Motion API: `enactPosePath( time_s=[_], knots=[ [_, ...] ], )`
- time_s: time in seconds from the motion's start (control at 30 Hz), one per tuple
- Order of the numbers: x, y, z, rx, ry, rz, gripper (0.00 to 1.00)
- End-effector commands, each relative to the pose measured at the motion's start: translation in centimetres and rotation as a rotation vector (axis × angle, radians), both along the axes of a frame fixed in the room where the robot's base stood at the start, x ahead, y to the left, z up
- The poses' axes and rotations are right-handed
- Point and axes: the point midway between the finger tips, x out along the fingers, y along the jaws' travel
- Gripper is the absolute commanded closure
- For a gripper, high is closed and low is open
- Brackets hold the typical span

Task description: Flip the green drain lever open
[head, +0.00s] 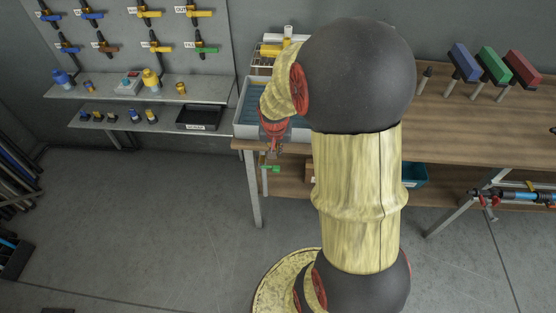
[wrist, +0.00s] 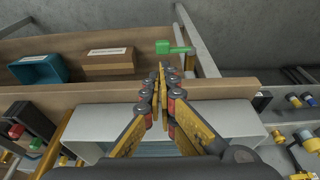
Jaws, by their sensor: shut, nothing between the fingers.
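The green drain lever (head: 270,168) shows in the head view just below the front edge of the workbench, near its left leg, under the tub. In the wrist view the green lever (wrist: 166,47) lies just beyond my fingertips, with a short green arm pointing right toward the metal leg. My gripper (wrist: 161,76) is shut and empty, over the front edge of the bench, apart from the lever in the picture. In the head view my gripper (head: 277,148) is small, just above the lever, and my arm hides much of the bench.
A pale tub (head: 244,121) stands on the workbench (head: 455,137) at its left end. A teal bin (wrist: 38,68) and a cardboard box (wrist: 108,61) sit on the lower shelf. A metal leg (wrist: 197,42) stands right of the lever. The floor (head: 150,220) at left is clear.

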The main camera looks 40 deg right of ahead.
Motion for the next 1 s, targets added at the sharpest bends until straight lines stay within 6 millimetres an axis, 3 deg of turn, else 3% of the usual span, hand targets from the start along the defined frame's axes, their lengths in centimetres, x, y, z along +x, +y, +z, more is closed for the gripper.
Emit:
enactPosePath(
  time_s=[0.47, 1.0],
  knots=[
    [0.1, -0.3, -0.9, 0.001, 0.0, -0.005, 1.0],
    [1.6, -2.0, -8.8, 0.002, 0.0, -0.005, 1.0]
  ],
)
